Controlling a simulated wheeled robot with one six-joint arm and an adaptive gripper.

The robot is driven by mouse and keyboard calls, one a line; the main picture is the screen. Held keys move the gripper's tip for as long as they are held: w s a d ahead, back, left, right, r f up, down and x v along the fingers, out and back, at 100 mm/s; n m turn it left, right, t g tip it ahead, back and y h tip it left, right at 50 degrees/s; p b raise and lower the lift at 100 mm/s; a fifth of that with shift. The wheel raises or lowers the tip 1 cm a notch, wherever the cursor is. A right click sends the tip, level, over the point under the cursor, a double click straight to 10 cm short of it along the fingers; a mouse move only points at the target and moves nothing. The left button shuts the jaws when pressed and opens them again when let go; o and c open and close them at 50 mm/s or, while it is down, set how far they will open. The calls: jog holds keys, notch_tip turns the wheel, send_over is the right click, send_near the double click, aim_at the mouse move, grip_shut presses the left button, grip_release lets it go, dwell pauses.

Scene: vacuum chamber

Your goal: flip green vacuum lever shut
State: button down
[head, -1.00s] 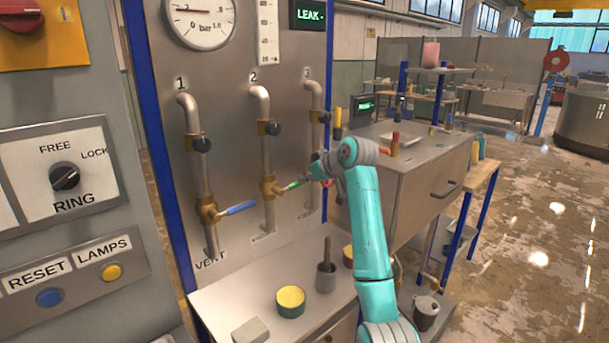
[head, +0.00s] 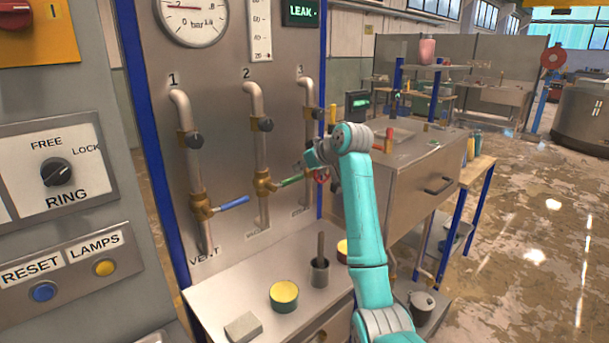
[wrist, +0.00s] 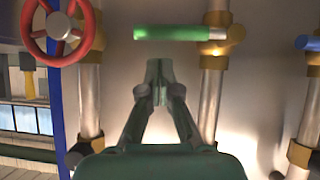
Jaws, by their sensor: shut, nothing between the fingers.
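The green lever (head: 291,181) sticks out sideways to the right from the brass valve (head: 263,185) on the vertical pipe marked 2. In the wrist view the green lever (wrist: 172,33) lies level, across its upright pipe. My gripper (head: 309,157) is close to the lever's free end in the head view, and its fingers are hard to make out there. In the wrist view my gripper (wrist: 158,70) has its fingertips together, empty, just below the lever in the picture. A small gap shows between them; I cannot tell the depth.
A blue lever (head: 234,203) sits on pipe 1 to the left. A red handwheel (wrist: 62,33) is close by, on the left in the wrist view. Below are a bench (head: 220,290), a yellow-topped tin (head: 284,296) and a grey pot (head: 319,272).

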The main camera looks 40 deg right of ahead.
jog(key=v, duration=1.1)
jog(key=shift+w+r, duration=0.25)
jog(key=shift+r, duration=0.05)
jog(key=shift+s+d, duration=0.1)
